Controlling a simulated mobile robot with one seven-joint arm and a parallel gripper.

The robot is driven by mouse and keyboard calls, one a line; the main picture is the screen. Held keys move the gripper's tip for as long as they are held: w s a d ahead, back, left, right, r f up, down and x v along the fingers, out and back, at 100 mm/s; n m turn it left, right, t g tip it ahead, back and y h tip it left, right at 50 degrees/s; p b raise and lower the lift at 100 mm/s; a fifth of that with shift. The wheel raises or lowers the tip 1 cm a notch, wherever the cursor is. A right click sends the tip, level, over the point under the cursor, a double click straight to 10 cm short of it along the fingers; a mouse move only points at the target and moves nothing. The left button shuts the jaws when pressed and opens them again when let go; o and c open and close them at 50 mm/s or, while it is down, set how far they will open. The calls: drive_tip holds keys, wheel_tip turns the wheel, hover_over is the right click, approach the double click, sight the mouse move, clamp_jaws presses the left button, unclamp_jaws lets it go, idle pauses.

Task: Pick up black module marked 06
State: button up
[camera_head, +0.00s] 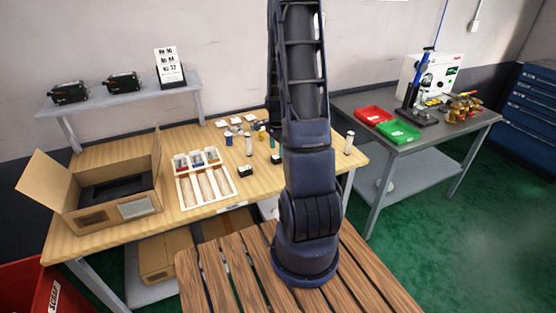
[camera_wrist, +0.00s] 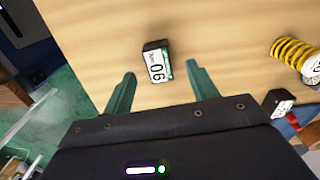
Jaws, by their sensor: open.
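The black module marked 06 (camera_wrist: 157,62) lies on the wooden table, its white and green label facing my wrist camera. In the head view, a small black block (camera_head: 245,171) near the table's front edge appears to be this module, but its marking is too small to read. My gripper (camera_wrist: 160,72) is open and empty. In the wrist picture its two green fingers point toward the module, with their tips at either side of its lower part. No contact shows, and the height gap cannot be told. In the head view my arm hides the gripper.
Another black labelled module (camera_wrist: 278,103) and a yellow spring (camera_wrist: 295,53) lie to the right in the wrist view. A wooden tray (camera_head: 205,190) and an open cardboard box (camera_head: 105,190) stand left of the module. Small parts (camera_head: 235,128) crowd the table's back.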

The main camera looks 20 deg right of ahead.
sight(278, 158)
drive_tip(key=shift+s+d+f, duration=0.1)
drive_tip(key=shift+f, duration=1.1)
drive_tip(key=shift+d+f, duration=0.1)
drive_tip(key=shift+f, duration=1.1)
drive_tip(key=c, duration=1.1)
